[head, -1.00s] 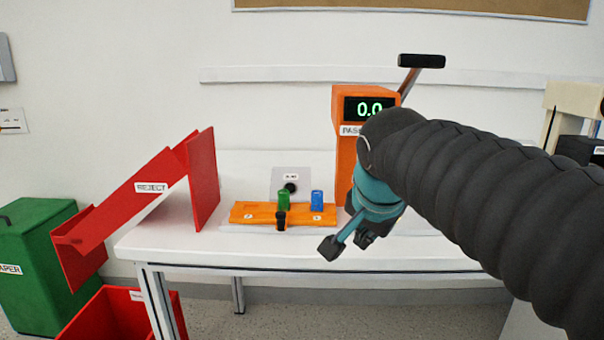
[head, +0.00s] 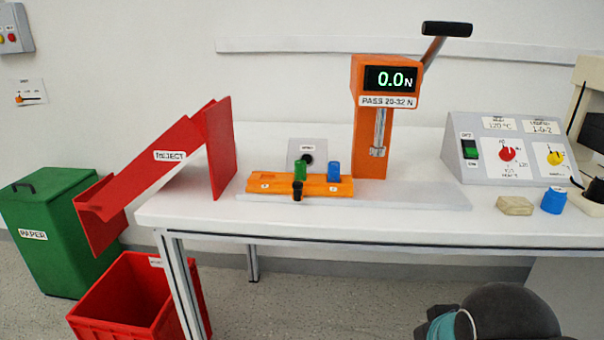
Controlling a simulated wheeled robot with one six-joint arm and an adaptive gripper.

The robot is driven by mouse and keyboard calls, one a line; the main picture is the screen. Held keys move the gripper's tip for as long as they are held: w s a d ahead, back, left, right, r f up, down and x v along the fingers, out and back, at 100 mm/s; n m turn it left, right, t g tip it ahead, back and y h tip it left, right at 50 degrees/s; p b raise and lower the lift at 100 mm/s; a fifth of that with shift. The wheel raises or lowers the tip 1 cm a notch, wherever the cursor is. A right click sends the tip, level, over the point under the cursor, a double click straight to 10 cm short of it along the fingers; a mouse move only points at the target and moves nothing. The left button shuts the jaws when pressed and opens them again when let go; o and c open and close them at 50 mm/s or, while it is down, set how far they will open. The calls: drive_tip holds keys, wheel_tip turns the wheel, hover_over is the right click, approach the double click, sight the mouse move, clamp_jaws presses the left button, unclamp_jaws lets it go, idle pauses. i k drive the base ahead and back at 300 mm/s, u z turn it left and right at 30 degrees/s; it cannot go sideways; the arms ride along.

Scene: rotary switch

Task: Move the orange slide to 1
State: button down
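A small orange knob (head: 18,99) sits at the left end of a dark slot on a white plate (head: 29,91) on the wall, at the far left. The marks on this plate are too small to read. An orange fixture (head: 320,186) also lies on the white table, with a green piece (head: 300,170) and a blue piece (head: 334,172) standing on it. My gripper (head: 436,327) shows only as a teal and dark part at the bottom edge, below and in front of the table, far from the wall plate. Its fingertips are not clearly visible.
A green bin (head: 55,232), a red crate (head: 130,300) and a red REJECT chute (head: 160,165) stand at left, below or beside the wall plate. An orange force tester (head: 372,140) and a grey control box (head: 520,150) are on the table (head: 420,226).

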sight(259, 181)
drive_tip(key=z, duration=0.35)
drive_tip(key=k, duration=0.95)
drive_tip(key=u, duration=0.35)
drive_tip(key=i, duration=0.5)
